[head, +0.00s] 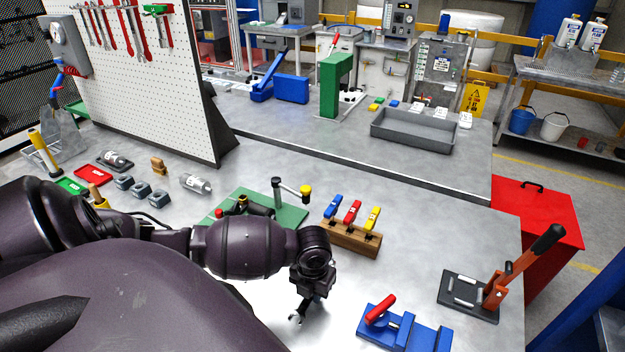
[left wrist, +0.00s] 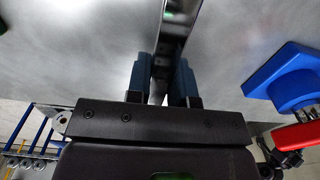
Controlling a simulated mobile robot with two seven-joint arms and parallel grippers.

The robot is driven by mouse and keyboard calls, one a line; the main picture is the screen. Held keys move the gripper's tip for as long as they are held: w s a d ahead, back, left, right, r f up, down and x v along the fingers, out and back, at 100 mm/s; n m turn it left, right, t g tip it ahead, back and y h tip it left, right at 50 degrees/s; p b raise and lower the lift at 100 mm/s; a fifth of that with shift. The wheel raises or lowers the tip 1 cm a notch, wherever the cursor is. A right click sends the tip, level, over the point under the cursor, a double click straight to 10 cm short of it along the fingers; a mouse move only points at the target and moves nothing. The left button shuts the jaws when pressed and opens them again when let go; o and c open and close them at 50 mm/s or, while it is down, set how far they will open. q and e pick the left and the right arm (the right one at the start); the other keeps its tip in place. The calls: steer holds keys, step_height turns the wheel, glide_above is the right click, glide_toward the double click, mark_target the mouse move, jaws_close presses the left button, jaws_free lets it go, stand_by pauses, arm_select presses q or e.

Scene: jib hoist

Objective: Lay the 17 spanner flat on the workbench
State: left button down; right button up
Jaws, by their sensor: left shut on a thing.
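My left gripper (head: 306,300) is low over the front middle of the grey workbench (head: 430,215), pointing down. In the left wrist view its two blue-grey fingers (left wrist: 162,85) are shut on a shiny metal bar, the spanner (left wrist: 181,18), which runs away from the fingers toward the top edge. In the head view only a small metal end of the spanner (head: 295,318) shows beside the fingertips. The 17 mark cannot be read. I cannot tell whether the spanner touches the bench. My right gripper is not in view.
A blue vise-like fixture with a red handle (head: 405,332) stands just right of the gripper. A wooden block with coloured clamps (head: 350,238) and a green plate (head: 285,210) lie behind. An orange lever press (head: 490,290) stands farther right. A pegboard (head: 150,75) holds several tools.

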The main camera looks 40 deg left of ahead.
arm_select(q)
steer(key=shift+f, duration=0.3)
steer(key=c, duration=0.9)
jaws_free()
step_height(320, 180, up, 11)
steer(key=shift+f, duration=0.1)
stand_by(0.3)
